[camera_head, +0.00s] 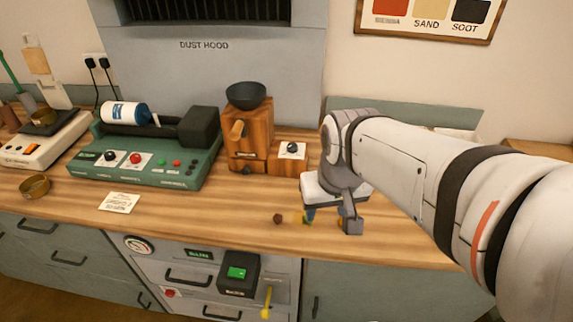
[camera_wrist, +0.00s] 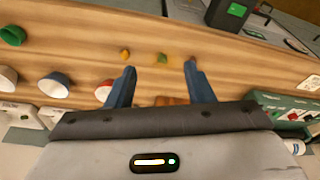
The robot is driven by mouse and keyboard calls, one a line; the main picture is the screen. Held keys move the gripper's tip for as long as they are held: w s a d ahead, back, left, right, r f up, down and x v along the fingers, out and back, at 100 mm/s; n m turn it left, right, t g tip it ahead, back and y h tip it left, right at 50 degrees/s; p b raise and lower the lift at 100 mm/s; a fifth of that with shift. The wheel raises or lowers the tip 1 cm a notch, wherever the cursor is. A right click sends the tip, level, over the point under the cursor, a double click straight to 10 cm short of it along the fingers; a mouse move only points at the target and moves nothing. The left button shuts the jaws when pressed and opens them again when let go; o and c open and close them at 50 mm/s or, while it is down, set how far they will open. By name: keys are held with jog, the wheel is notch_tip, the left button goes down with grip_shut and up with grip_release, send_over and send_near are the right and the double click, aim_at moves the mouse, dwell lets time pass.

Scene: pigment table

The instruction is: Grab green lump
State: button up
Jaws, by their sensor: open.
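The green lump (camera_wrist: 162,58) lies on the wooden table top, in the wrist view between the lines of my two fingers and just past their tips. My gripper (camera_wrist: 161,68) is open and empty above the table, its blue fingers on either side of the lump in that view. In the head view my gripper (camera_head: 325,219) is low over the front part of the table and largely hides the lump. I cannot tell the exact height of the fingertips above the wood.
A yellow-orange lump (camera_wrist: 125,54) lies beside the green one. A dark brown lump (camera_head: 278,218) lies left of my gripper. A wooden grinder (camera_head: 248,138) and green machine (camera_head: 145,155) stand behind. Several bowls, one blue (camera_wrist: 54,85), are at left in the wrist view.

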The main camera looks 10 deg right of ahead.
jog(key=w+f+g+b, duration=0.1)
jog(key=w+f, duration=0.2)
jog(key=w, duration=0.1)
jog(key=w+f+m+b, duration=0.1)
jog(key=w+f, duration=0.2)
jog(key=w, duration=0.1)
jog(key=w+f+g+b, duration=0.1)
jog(key=w+f, duration=0.3)
jog(key=shift+w+d+g, duration=0.15)
jog(key=shift+w+g, duration=0.1)
jog(key=shift+g, duration=0.05)
notch_tip(320, 180, down, 8)
jog(key=shift+r, duration=0.1)
grip_shut()
